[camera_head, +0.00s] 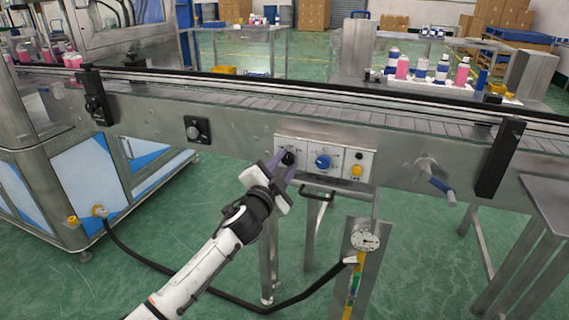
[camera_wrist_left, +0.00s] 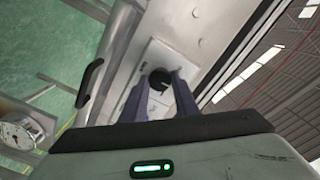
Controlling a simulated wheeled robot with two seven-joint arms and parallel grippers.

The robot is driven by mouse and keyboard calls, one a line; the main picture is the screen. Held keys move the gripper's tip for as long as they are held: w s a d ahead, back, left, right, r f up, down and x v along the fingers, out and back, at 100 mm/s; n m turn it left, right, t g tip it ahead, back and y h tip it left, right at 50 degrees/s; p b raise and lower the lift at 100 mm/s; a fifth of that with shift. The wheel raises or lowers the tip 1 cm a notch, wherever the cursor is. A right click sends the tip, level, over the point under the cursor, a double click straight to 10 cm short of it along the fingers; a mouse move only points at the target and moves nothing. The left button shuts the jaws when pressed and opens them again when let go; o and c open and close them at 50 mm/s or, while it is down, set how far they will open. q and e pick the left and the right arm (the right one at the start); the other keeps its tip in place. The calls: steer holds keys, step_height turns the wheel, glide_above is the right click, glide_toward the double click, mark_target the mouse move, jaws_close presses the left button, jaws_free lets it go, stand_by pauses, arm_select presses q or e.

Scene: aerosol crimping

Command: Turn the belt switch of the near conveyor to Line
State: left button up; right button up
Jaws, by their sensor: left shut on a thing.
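The near conveyor (camera_head: 400,147) runs across the head view, with a pale control panel (camera_head: 338,143) on its front side. A black rotary knob (camera_head: 288,158) sits at the left of this panel. My left gripper (camera_head: 284,163) reaches it from below and is shut on it. In the left wrist view the black knob (camera_wrist_left: 160,78) shows between the two purple-grey fingers. The lettering around the knob is too small to read, so its setting cannot be told. My right gripper is not in view.
A blue knob (camera_head: 323,161) and a yellow button (camera_head: 357,170) are close to the right on the panel. A black handle (camera_head: 318,193) and a pressure gauge (camera_head: 365,240) are below.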

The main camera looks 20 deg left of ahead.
arm_select(q)
steer(key=o, duration=1.1)
steer(key=shift+c, duration=0.2)
steer(key=s+p, duration=0.1)
steer(key=s, duration=0.9)
steer(key=shift+s+a, duration=0.15)
steer(key=shift+a, duration=0.05)
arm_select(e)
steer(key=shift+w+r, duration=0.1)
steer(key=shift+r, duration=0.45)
arm_select(q)
steer(key=s+d+f+n+g+p, duration=0.3)
steer(key=s+f+n+g, duration=0.1)
steer(key=s+f, duration=1)
steer(key=s+d+f+n+g+h+p, duration=0.1)
steer(key=s+f+n+g, duration=0.1)
steer(key=s+f, duration=0.3)
steer(key=s+d+f+n+g+h, duration=0.1)
steer(key=s+f, duration=0.4)
steer(key=s, duration=0.7)
steer(key=shift+s+d+f+n+g+p, duration=0.25)
steer(key=shift+s+d+n+g+p, duration=0.2)
steer(key=shift+g, duration=0.55)
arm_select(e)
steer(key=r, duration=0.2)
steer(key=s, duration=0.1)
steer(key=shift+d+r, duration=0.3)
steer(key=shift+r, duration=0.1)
